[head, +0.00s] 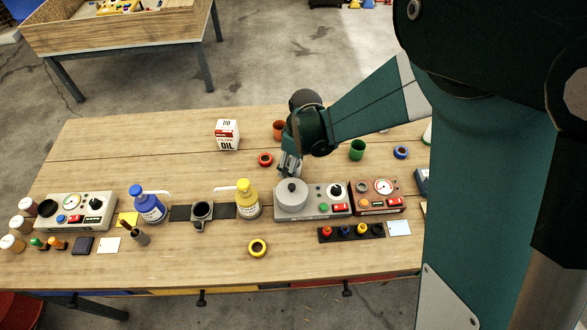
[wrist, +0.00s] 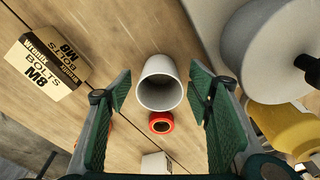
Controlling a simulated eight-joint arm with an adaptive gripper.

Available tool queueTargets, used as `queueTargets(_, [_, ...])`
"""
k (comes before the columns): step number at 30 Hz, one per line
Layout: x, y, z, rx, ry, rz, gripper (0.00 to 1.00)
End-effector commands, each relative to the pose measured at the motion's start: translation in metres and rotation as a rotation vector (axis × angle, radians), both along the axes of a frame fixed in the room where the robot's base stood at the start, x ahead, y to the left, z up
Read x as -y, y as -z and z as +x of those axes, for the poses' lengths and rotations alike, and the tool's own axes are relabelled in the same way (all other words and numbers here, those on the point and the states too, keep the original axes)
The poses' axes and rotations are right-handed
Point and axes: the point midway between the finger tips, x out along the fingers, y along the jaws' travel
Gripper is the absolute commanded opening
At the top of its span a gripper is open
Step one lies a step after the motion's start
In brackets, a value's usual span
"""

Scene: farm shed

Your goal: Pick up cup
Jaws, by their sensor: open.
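A pale grey-white cup (wrist: 160,80) stands on the wooden table in the wrist view, its dark open mouth facing my camera. My gripper (wrist: 160,98) is open, with one green finger on each side of the cup in the picture. I see gaps on both sides; how far the fingertips are from the cup in depth I cannot tell. In the head view my gripper (head: 290,166) hangs over the table behind the grey machine (head: 310,210), and the pale cup is hidden there.
A red ring (wrist: 160,123) lies close to the cup. A bolts box (wrist: 45,65) stands to its left in the wrist view. The machine's grey drum (wrist: 278,50) and a yellow bottle (wrist: 280,127) crowd the right.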

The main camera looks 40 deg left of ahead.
Motion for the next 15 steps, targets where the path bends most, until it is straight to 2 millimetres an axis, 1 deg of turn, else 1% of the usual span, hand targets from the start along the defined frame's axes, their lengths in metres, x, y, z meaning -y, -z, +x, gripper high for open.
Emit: queueTargets(15, [0.0, 0.0, 0.0001, 0.0, 0.0, 0.0, 0.51])
